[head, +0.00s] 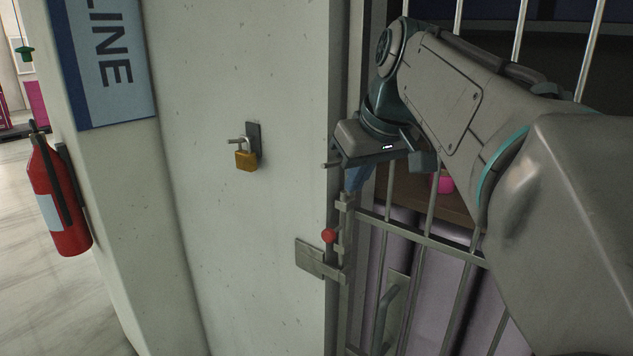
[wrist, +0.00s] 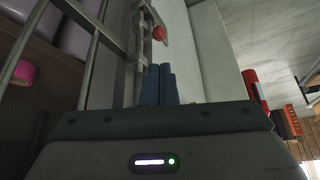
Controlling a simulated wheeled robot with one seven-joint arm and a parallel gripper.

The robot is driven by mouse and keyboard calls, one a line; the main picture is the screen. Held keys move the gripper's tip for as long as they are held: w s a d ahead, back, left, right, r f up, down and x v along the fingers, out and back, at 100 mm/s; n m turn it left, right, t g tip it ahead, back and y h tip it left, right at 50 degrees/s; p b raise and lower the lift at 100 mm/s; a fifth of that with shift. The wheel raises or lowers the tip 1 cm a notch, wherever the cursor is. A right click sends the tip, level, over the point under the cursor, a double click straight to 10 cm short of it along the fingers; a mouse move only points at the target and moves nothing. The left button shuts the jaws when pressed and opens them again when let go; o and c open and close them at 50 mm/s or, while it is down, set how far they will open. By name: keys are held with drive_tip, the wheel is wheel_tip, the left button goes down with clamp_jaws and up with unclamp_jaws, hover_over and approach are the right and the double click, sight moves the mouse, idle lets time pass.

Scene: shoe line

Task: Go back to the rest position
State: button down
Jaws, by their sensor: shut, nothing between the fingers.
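My gripper (head: 355,178) is at the edge of the pale wall, just above the bolt of the barred gate (head: 430,240). In the wrist view its two blue fingers (wrist: 158,84) are together, with nothing between them. The bolt's red knob (head: 329,236) is a little below the fingertips in the head view. It also shows beyond the fingertips in the wrist view. I see a gap between the fingers and the knob. The grey latch plate (head: 312,258) is fixed to the wall edge beside the bolt.
A brass padlock (head: 246,160) hangs from a hook on the wall. A red fire extinguisher (head: 60,200) is mounted at the left. A blue sign (head: 105,60) is on the wall. Behind the bars is a pink roll (head: 442,183) on a brown shelf. Open floor lies at far left.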

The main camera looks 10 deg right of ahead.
drive_tip(key=s+a+f+m+g, duration=0.1)
drive_tip(key=s+f, duration=0.3)
drive_tip(key=f, duration=0.5)
drive_tip(key=s+a+f+m+g+h, duration=0.1)
drive_tip(key=s+a+f, duration=0.1)
drive_tip(key=s+f, duration=0.45)
drive_tip(key=s+a+f+m, duration=0.1)
drive_tip(key=s+f, duration=0.2)
drive_tip(key=f, duration=0.8)
drive_tip(key=m+t+y, duration=0.1)
drive_tip(key=m+t, duration=0.1)
drive_tip(key=m, duration=1.3)
approach(330, 233)
drive_tip(key=x, duration=0.6)
drive_tip(key=shift+w+f, duration=0.1)
drive_tip(key=shift+f, duration=0.3)
